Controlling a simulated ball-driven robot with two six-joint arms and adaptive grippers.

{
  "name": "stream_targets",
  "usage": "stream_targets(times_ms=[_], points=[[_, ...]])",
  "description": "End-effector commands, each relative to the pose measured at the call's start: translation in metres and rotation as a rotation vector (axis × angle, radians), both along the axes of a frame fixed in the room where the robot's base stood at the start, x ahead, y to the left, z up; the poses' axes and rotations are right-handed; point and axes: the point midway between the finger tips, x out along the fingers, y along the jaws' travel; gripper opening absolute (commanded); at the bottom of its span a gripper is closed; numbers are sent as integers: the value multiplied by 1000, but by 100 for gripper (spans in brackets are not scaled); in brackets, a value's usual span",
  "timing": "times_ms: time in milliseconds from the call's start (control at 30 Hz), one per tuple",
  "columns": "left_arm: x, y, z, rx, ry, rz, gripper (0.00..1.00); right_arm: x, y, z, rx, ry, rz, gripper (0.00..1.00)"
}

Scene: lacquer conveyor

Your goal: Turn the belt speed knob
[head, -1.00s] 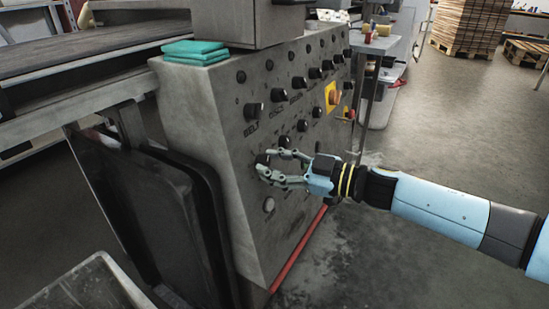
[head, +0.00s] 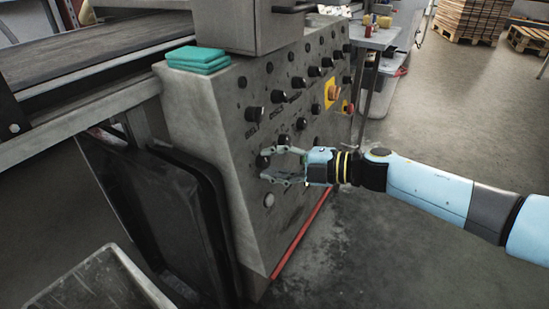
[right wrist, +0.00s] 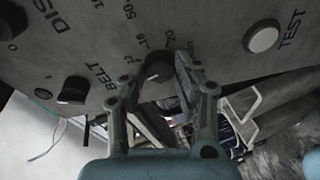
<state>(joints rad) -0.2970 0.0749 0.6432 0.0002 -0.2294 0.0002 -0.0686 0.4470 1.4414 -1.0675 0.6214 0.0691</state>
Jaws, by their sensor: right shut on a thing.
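The knob (right wrist: 158,68) held by my right gripper is dark and round, on the grey sloping panel of the control cabinet. Printed numbers ring it in the right wrist view, and the word BELT stands beside it. The same knob (head: 262,161) shows low on the panel in the head view. My right gripper (head: 267,165) is shut on it, one finger on each side. The fingers (right wrist: 153,80) hide part of the knob, and its pointer cannot be made out. My left gripper is not in view.
A black switch knob (right wrist: 72,90) sits past the BELT label. A white TEST button (right wrist: 263,38) is close by. Several black knobs, a red-orange knob on yellow (head: 333,92) and teal cloths (head: 198,59) are higher up. Open floor lies right of the cabinet.

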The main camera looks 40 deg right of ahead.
Motion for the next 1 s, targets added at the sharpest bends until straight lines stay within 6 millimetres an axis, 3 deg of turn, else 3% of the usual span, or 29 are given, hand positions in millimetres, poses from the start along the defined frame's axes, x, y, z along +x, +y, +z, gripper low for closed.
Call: stream_targets(times_ms=[400, 967, 1000], points=[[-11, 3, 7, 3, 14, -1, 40, -1, 1, 0, -172, -70, 36, 0], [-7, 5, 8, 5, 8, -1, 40, -1, 1, -1, -195, -78, 40, 0], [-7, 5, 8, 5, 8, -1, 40, -1, 1, -1, -195, -78, 40, 36]])
